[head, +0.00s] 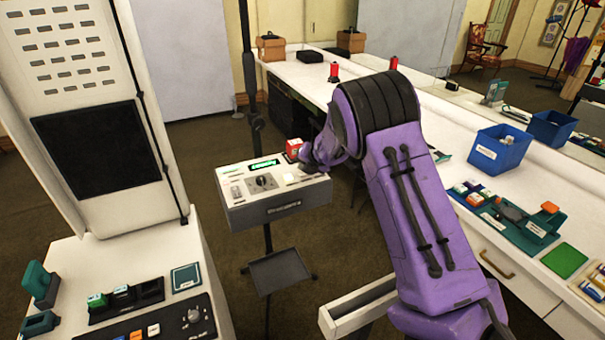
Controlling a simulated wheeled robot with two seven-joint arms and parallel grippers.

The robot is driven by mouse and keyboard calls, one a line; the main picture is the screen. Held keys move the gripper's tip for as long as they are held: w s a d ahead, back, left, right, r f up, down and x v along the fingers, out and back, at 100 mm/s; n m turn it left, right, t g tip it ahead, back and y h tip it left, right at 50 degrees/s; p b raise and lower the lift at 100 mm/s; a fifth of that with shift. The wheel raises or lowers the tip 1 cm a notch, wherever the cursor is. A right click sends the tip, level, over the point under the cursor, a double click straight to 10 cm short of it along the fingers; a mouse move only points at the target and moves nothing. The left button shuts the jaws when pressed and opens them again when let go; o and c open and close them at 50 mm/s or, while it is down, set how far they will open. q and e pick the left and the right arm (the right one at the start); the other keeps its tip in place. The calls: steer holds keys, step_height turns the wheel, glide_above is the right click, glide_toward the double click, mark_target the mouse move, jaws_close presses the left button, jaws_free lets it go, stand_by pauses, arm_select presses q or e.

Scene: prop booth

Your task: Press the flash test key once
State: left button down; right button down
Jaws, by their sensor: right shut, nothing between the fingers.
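A pale control box (278,208) stands on a thin dark stand in the middle of the head view. Its sloped top carries a green-lit display (264,164), a dark dial (263,183), and small pale keys and switches at the left and right. I cannot read which one is the flash test key. A red block-like part (293,147) shows at the box's back right. My right gripper (309,168) is shut and empty at the top's right end, close over the panel. I cannot tell whether it touches anything. My left gripper is out of view.
A pale console (95,255) with its own keys and knob stands at the left. A long white counter (440,110) at the right bears blue bins (499,148) and green mats. A small dark shelf (278,271) hangs below the box. Floor is clear around the stand.

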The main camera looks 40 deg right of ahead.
mark_target(304, 174)
steer(key=shift+f+b, duration=0.4)
steer(key=shift+f, duration=0.05)
stand_by(0.3)
steer(key=shift+r, duration=0.1)
steer(key=shift+r+p, duration=0.8)
steer(key=shift+p, duration=0.1)
step_height(304, 174, up, 5)
steer(key=p, duration=0.5)
steer(key=shift+r, duration=0.1)
stand_by(0.6)
